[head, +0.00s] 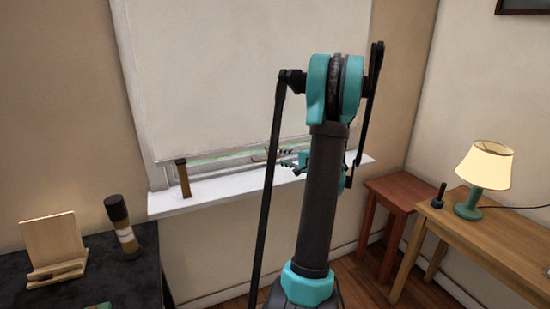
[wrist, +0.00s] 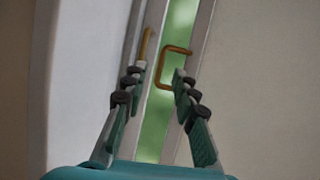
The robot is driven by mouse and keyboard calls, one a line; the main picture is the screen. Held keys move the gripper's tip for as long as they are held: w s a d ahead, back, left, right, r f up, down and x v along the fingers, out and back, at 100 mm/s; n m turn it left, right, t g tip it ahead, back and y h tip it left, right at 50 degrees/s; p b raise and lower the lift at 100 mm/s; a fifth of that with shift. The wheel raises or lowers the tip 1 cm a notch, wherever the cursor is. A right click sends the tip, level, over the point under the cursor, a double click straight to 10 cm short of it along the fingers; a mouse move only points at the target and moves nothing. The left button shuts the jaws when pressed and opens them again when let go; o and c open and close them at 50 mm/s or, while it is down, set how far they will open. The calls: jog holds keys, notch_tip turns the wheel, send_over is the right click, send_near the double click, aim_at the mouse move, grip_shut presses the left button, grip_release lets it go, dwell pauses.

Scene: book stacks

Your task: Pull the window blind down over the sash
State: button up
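The cream window blind (head: 220,70) hangs low over the window in the head view, with a thin green strip of glass showing below its bottom edge. In the wrist view, which is turned sideways, the blind (wrist: 255,80) fills the right side. A brass U-shaped pull (wrist: 176,49) stands out by the blind's edge. A second brass piece (wrist: 146,42) sits on the pale sash frame. My gripper (wrist: 158,73) is open, its fingers apart near the pull; I cannot tell if they touch it. In the head view my gripper (head: 283,159) is at the blind's bottom edge, partly behind my arm.
The white sill (head: 215,195) holds an upright brown object (head: 183,178) at left. A dark table (head: 85,285) with a wooden stand (head: 53,243) and a tilted bottle (head: 123,225) is left. A red stool (head: 400,193) and a desk (head: 490,235) with a lamp (head: 485,165) are right.

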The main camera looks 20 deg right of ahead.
aim_at(276, 156)
jog(key=shift+x, duration=2.45)
grip_shut()
